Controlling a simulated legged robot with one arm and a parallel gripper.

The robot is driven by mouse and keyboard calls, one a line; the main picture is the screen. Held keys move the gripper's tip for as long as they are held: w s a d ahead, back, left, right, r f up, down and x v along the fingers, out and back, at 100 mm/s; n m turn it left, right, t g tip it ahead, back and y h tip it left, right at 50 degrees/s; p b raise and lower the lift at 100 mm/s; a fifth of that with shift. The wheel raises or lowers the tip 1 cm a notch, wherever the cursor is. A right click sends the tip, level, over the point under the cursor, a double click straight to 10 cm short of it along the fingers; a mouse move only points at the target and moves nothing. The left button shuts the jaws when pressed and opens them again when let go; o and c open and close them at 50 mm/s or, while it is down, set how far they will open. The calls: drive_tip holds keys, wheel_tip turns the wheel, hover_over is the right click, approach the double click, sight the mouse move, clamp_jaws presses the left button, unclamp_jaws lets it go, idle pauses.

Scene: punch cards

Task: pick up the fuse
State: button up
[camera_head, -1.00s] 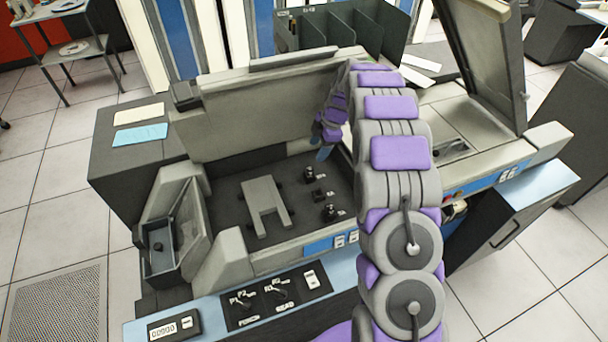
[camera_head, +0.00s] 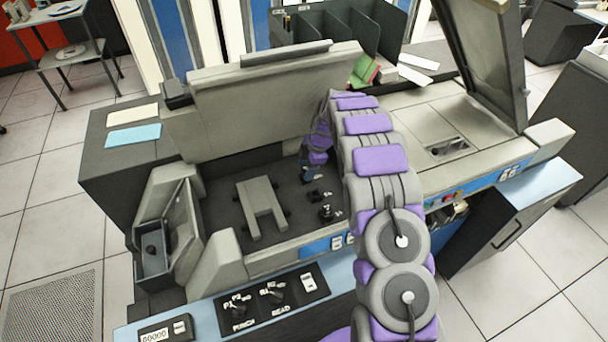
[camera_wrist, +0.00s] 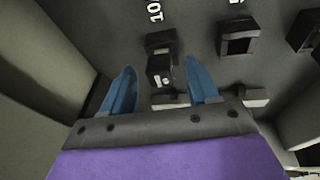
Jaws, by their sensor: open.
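A small black fuse (camera_wrist: 160,70) stands in a holder in the wrist view, beside a white "10" marking. My gripper (camera_wrist: 160,88) is open, with its blue fingers on either side of the fuse's near end. A gap shows between the fuse and each finger. In the head view my gripper (camera_head: 307,174) points down over the farthest of the fuse positions in the machine's open bay and hides most of that fuse. A flatter socket (camera_head: 317,195), seemingly empty, and another upright fuse (camera_head: 328,212) stand nearer.
A grey bracket (camera_head: 262,205) lies left of the fuses on the dark bay floor (camera_head: 222,212). The raised lid (camera_head: 265,105) stands behind, and the bay walls are close. A switch panel (camera_head: 270,300) sits in front. A red and green item (camera_head: 364,72) lies behind my arm.

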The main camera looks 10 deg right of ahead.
drive_tip(key=shift+d, duration=0.45)
drive_tip(key=shift+c, duration=0.5)
drive_tip(key=shift+a, duration=0.75)
drive_tip(key=c, duration=0.6)
drive_tip(key=shift+d, duration=0.45)
clamp_jaws()
drive_tip(key=shift+a+r, duration=0.1)
drive_tip(key=shift+r, duration=0.05)
